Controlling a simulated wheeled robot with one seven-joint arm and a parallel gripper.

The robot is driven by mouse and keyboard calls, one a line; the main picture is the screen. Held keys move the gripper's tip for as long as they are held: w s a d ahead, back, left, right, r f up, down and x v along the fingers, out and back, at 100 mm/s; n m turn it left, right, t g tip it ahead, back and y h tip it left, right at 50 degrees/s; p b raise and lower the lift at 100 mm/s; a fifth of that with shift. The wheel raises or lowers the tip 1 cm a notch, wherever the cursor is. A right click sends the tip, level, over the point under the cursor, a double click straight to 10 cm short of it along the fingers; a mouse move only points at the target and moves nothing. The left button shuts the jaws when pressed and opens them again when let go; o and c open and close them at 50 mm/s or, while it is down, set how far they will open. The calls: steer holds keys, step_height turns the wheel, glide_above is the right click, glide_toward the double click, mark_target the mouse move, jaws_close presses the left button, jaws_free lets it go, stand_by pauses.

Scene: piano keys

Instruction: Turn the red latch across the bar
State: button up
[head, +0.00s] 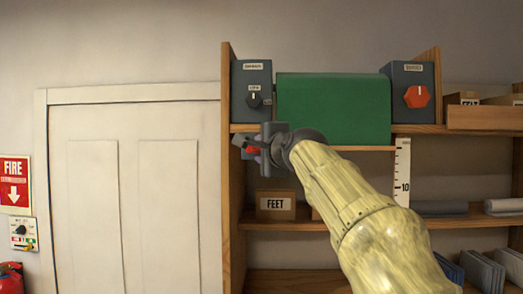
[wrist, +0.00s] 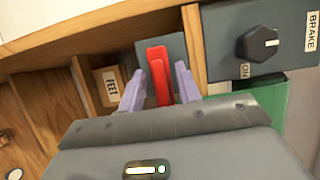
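The red latch (wrist: 160,80) stands upright in the wrist view, in front of a small dark grey plate (wrist: 176,47). My gripper (wrist: 160,88) has its two pale lavender fingers on either side of the latch, with narrow gaps showing, so it looks open around it. In the head view, a small patch of the red latch (head: 250,150) shows beside my gripper (head: 259,150), at the left post of the shelf just below the upper board. My wrist hides most of the latch there. I cannot make out the bar clearly.
Above the latch is a dark box with a black knob (head: 254,97), labelled BRAKE in the wrist view. A green panel (head: 335,108) and a box with a red knob (head: 417,97) stand to its right. A FEET box (head: 276,205) sits below. A white door is left.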

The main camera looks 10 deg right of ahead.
steer(key=s+d+b, duration=0.2)
steer(key=s+b, duration=0.5)
steer(key=s, duration=1)
steer(key=shift+d, duration=0.1)
